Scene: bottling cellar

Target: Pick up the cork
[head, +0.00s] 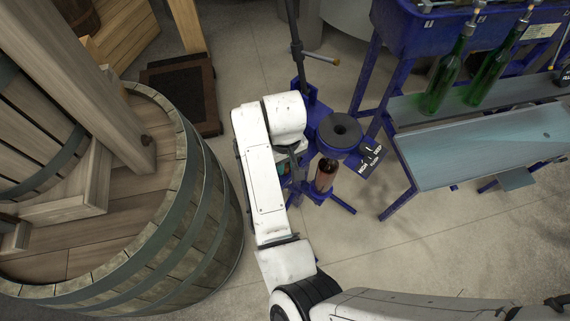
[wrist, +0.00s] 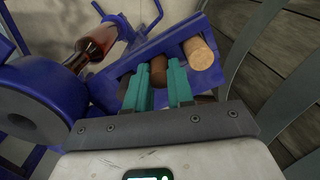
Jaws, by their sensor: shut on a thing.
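My gripper (wrist: 160,82) has teal fingers and is shut on a brown cork (wrist: 158,70), whose darker shaded body shows between the fingertips. The held cork is at a blue metal tray or chute (wrist: 128,54); I cannot tell whether it still touches it. A lighter cork (wrist: 199,54) lies in the same blue holder, just right of the right finger. In the head view my white arm hides the corks and nearly all of the gripper.
A brown bottle (head: 325,174) stands in the blue corking machine (head: 338,135); the bottle also shows in the wrist view (wrist: 98,42). A large wooden barrel (head: 190,240) is on the left. Green bottles (head: 440,80) stand on a blue-framed bench (head: 490,155) at right.

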